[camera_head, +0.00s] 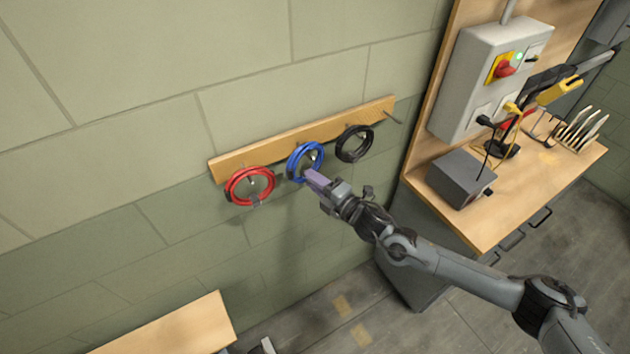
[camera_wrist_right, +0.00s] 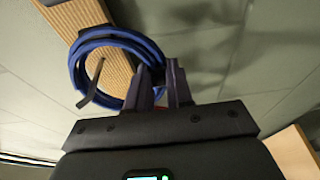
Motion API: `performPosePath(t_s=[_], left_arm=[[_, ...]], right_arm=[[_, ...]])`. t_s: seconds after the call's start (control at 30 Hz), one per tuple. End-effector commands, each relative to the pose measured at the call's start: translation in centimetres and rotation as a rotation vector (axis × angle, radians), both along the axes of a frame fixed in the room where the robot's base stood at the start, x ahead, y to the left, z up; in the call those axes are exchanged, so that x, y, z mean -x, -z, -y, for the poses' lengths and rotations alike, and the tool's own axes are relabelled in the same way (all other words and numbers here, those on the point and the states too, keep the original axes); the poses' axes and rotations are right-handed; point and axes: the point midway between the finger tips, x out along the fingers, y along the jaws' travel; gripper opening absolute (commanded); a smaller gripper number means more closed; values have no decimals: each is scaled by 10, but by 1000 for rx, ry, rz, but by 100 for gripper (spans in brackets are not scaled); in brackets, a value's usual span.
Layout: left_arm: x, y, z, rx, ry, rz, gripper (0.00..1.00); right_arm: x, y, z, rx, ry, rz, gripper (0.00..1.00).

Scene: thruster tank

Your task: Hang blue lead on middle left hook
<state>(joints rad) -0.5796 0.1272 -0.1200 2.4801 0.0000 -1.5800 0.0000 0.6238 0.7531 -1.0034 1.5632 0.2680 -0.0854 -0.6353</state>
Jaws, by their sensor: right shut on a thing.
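The blue lead (camera_head: 292,161) is a coil in front of the wooden hook rail (camera_head: 228,164), between the red and black coils. It also shows in the right wrist view (camera_wrist_right: 118,36). The second hook from the left (camera_head: 313,155) shows inside the ring; in the wrist view a dark hook (camera_wrist_right: 92,84) appears to pass through the coil's opening. My right gripper (camera_head: 309,177) is shut on the lower edge of the blue coil. Its fingers (camera_wrist_right: 162,84) hide the gripped part. My left gripper is not in view.
A red coil (camera_head: 231,187) hangs on the leftmost hook, and a black coil (camera_head: 341,147) hangs to the right. The far-right hook (camera_head: 392,117) is bare. A workbench (camera_head: 480,228) with a grey control box (camera_head: 470,75) stands at right. A wooden surface (camera_head: 190,328) is at lower left.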

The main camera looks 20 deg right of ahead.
Motion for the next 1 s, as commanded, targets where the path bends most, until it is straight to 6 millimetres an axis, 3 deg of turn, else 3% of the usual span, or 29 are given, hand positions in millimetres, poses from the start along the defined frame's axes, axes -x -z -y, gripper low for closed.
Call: performPosePath(t_s=[0.3,0.33,0.5,0.83,1.0], left_arm=[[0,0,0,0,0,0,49],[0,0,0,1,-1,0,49],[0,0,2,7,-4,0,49],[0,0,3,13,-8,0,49],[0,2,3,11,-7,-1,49]], right_arm=[[0,-1,0,-1,0,2,0],[0,-1,0,-1,0,2,25],[0,-1,0,0,0,1,50],[2,1,1,1,0,-2,50],[15,2,8,1,1,-3,50]])
